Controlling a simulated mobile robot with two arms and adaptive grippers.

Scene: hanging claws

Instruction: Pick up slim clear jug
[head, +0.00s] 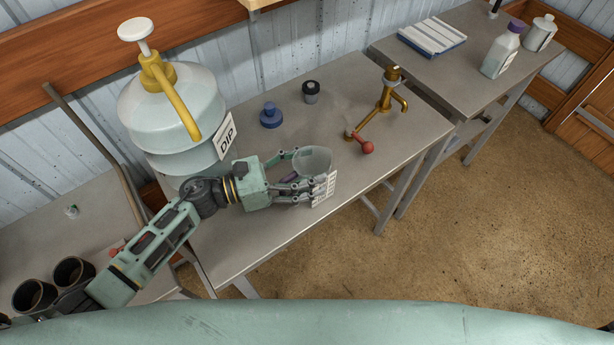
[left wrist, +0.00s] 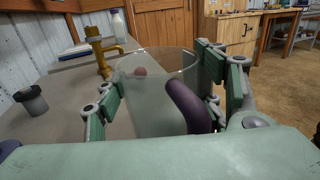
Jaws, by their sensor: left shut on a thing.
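The slim clear jug (head: 314,162) stands upright at the middle of the grey metal bench, near its front edge. It is see-through, with a white marked label on its side. My left gripper (head: 301,176) is shut on the jug, its fingers on either side of the wall. In the left wrist view the jug (left wrist: 150,100) fills the space between the fingers, and a dark purple curved part shows in front of it. I cannot tell whether its base touches the bench. My right gripper is in neither view.
A large dip container (head: 170,110) with a yellow pump stands left on the bench (head: 265,235). A blue bottle (head: 271,116), a dark-lidded jar (head: 311,92) and a brass tap (head: 388,90) with a red-knobbed lever (head: 366,147) stand behind the jug. The bench's front right is clear.

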